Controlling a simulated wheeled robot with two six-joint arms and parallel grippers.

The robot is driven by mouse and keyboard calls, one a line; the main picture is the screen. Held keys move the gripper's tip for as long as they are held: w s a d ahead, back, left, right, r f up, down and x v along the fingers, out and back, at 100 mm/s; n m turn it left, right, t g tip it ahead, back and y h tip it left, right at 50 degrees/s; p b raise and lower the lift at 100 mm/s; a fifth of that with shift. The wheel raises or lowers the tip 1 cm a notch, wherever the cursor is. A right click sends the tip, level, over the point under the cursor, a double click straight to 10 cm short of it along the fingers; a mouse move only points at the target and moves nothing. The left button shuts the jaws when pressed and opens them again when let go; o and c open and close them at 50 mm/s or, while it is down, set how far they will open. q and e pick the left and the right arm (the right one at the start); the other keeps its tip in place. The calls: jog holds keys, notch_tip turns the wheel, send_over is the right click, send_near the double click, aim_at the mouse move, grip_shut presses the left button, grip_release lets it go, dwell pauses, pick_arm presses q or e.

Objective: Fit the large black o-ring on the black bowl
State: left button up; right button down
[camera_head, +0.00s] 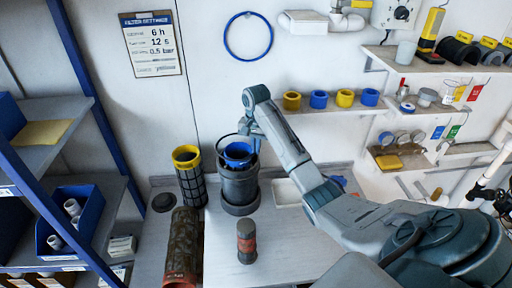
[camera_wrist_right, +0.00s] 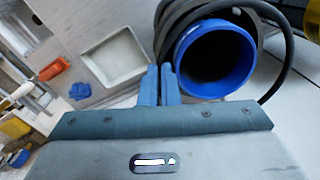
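The black bowl (camera_head: 239,192) stands upright on the bench, with a blue-rimmed cylinder (camera_head: 238,152) inside it. That blue rim also shows in the right wrist view (camera_wrist_right: 247,63). The large black o-ring (camera_head: 219,143) is a thin loop, tilted around the blue cylinder at the bowl's top. In the right wrist view the o-ring (camera_wrist_right: 291,57) curves around the blue rim. My right gripper (camera_head: 257,146) reaches down at the bowl's right side. Its fingers (camera_wrist_right: 160,70) are nearly together with a thin gap, apparently on the o-ring; the grip point is partly hidden. My left gripper is out of view.
A yellow-topped dark filter (camera_head: 190,177) stands close left of the bowl. A brown mesh cylinder (camera_head: 183,243) lies in front of it. A small dark jar with a red band (camera_head: 247,243) stands in front. A white tray (camera_head: 286,192) lies right. A blue ring (camera_head: 248,13) hangs on the wall.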

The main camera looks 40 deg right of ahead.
aim_at(256, 164)
jog(key=shift+f, duration=0.4)
jog(key=shift+f, duration=1.8)
jog(key=c, duration=1.6)
grip_release()
jog(key=shift+s+r, duration=0.1)
jog(key=shift+s, duration=0.05)
